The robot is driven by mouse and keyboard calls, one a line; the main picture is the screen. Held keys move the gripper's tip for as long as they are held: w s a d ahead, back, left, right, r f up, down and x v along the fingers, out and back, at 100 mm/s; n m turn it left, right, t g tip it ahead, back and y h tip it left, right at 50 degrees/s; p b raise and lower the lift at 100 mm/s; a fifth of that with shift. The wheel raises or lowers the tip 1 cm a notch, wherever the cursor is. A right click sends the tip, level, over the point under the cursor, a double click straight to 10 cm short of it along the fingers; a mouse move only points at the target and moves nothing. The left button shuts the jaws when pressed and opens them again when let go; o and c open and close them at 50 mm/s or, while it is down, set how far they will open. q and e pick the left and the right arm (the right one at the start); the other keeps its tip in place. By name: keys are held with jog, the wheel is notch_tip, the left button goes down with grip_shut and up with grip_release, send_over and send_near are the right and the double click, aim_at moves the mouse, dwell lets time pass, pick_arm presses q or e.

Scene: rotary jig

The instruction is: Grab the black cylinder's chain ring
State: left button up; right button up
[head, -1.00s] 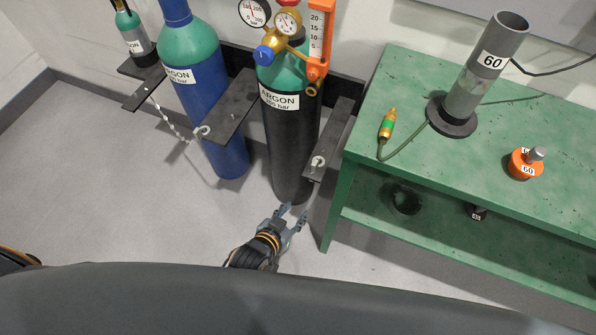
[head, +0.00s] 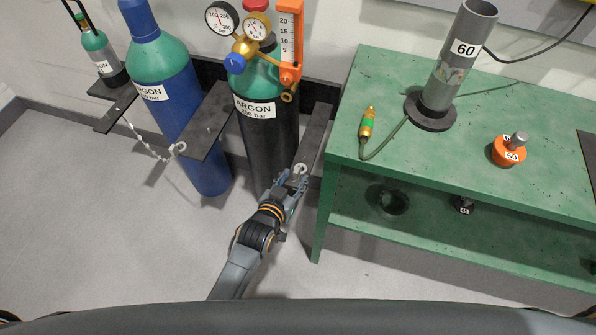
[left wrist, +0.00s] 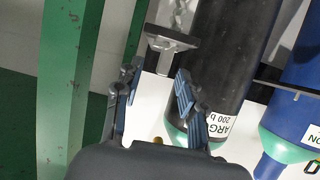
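The black cylinder (head: 268,135) with a green top stands upright in the rack, labelled ARGON. Its pale chain ring (head: 300,168) hangs at the front end of the dark bracket (head: 315,135) right of the cylinder. My left gripper (head: 291,181) is at the ring, just below it in the picture, and partly overlaps the chain. In the left wrist view the fingers (left wrist: 156,76) are spread with nothing between them. The black cylinder (left wrist: 232,50) and a bracket end (left wrist: 178,42) lie beyond the fingertips. I cannot tell whether a finger touches the ring.
The green bench (head: 400,90) stands close to the right; its leg (left wrist: 65,80) shows in the left wrist view. A blue cylinder (head: 170,100) with its own chain (head: 150,148) stands to the left. The floor in front is clear.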

aim_at(295, 174)
pick_arm(q)
jog(key=x, duration=0.4)
jog(key=shift+w+a, duration=0.15)
jog(key=shift+w, duration=0.1)
grip_shut()
jog(key=shift+r, duration=0.1)
